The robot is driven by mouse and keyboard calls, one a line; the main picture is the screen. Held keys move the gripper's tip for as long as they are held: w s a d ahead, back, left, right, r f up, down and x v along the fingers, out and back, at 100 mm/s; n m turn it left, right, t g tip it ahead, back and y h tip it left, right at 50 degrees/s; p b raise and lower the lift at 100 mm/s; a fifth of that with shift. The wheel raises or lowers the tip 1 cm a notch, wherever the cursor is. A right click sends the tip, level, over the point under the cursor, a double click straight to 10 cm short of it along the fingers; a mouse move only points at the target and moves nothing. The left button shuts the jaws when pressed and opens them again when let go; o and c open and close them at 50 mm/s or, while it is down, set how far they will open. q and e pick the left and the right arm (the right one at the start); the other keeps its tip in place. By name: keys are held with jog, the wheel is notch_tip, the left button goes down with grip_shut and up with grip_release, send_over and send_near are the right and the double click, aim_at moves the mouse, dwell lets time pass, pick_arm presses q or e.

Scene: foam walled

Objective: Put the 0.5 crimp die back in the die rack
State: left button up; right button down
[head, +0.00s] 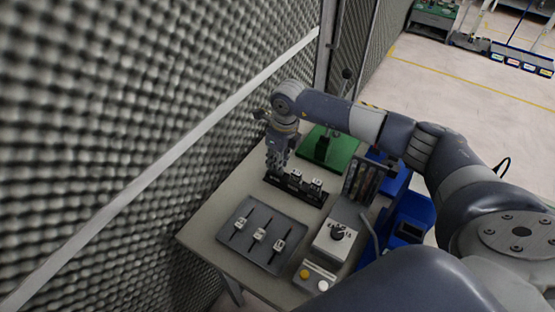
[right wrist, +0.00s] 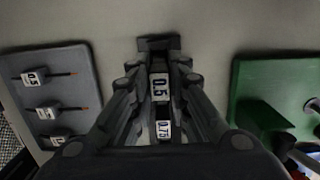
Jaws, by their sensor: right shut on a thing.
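My right gripper (head: 275,171) points down at the left end of the black die rack (head: 309,196) on the table. In the right wrist view its fingers (right wrist: 156,88) are shut on the 0.5 crimp die (right wrist: 159,87), whose white label shows between them. In the head view the fingers hide this die. The rack's end (right wrist: 158,43) shows beyond the fingers. A 0.75 die (right wrist: 164,130) sits in line with the held die, and two white-topped dies (head: 296,177) (head: 316,184) show in the rack. Whether the held die is fully seated cannot be told. My left gripper is not in view.
A grey tray (head: 234,212) with several labelled pieces lies in front of the rack. A green base (head: 316,144) with a lever tool stands behind. A control box (head: 333,241), upright holder (head: 364,180) and blue bins (head: 408,215) are right. The foam wall (head: 120,130) is close left.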

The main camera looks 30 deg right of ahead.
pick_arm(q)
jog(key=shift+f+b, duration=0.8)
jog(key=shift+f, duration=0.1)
pick_arm(e)
jog(key=shift+f, duration=1.05)
jog(key=shift+a, duration=0.15)
jog(key=c, duration=1.4)
grip_release()
jog(key=shift+c, duration=0.2)
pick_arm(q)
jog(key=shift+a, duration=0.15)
pick_arm(e)
jog(key=shift+s, duration=0.1)
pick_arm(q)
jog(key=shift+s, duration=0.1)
